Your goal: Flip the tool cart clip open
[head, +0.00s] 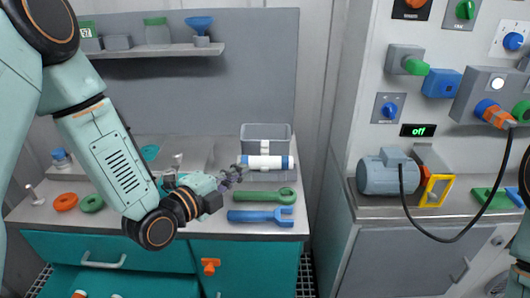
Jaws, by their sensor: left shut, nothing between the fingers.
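The orange clip (209,266) is on the teal front of the tool cart (258,262), below the worktop edge. It is small here, and I cannot tell whether it is flipped open or closed. My left gripper (238,174) is above the worktop, up and a little right of the clip and apart from it. Its fingers are shut and empty, near the white and blue roll. Of my right arm only parts show at the right edge, and its gripper is out of view.
A green wrench (265,195) and a blue wrench (260,216) lie on the worktop near the gripper. A white roll with blue ends (266,162) lies before a grey bin (266,133). Below left, a teal drawer (120,281) stands open. A motor (387,174) sits on the right bench.

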